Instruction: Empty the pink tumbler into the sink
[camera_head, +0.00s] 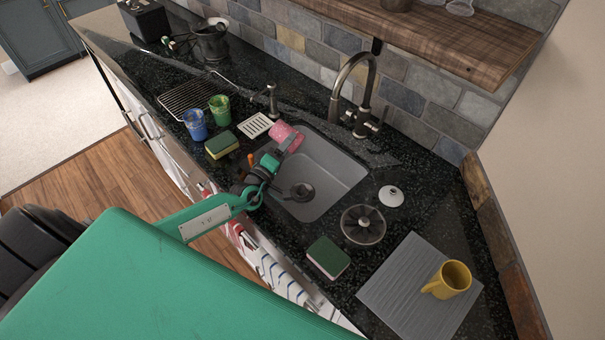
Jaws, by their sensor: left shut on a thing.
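The pink tumbler (285,136) is in my left gripper (279,152), over the back left part of the sink. The gripper is shut on it. The tumbler is tilted well over, its far end toward the upper left; I cannot make out what is inside. The grey sink (338,178) is set in the black counter, with a dark drain (301,192) in its floor. The sink floor looks bare of loose objects. My right gripper is not in view.
A tall faucet (367,90) stands behind the sink. Blue (195,124) and green (219,109) tumblers and a sponge (221,145) are to the left.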

